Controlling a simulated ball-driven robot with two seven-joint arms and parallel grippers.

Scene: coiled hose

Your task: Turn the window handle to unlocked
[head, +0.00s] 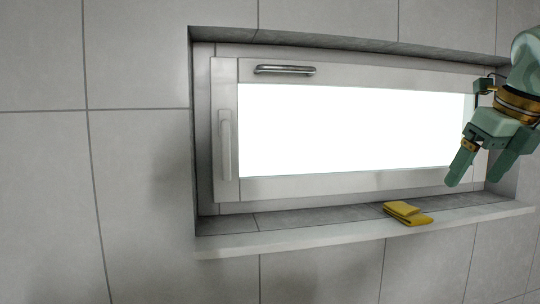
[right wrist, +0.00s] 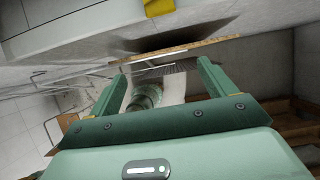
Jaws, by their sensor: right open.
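The window (head: 350,130) is set in a tiled recess and its sash looks closed. The window handle (head: 225,145) is a pale lever on the left side of the frame, standing about vertical. My right gripper (head: 474,180) is open at the right end of the window, far from the handle, with nothing between its fingers. In the right wrist view the gripper (right wrist: 155,82) shows its two green fingers spread apart; the handle does not show there. My left gripper is not in view.
A metal bar (head: 285,70) is fixed to the top of the window frame. A folded yellow cloth (head: 407,213) lies on the sill (head: 320,236), below and left of my right gripper. The space before the handle is clear.

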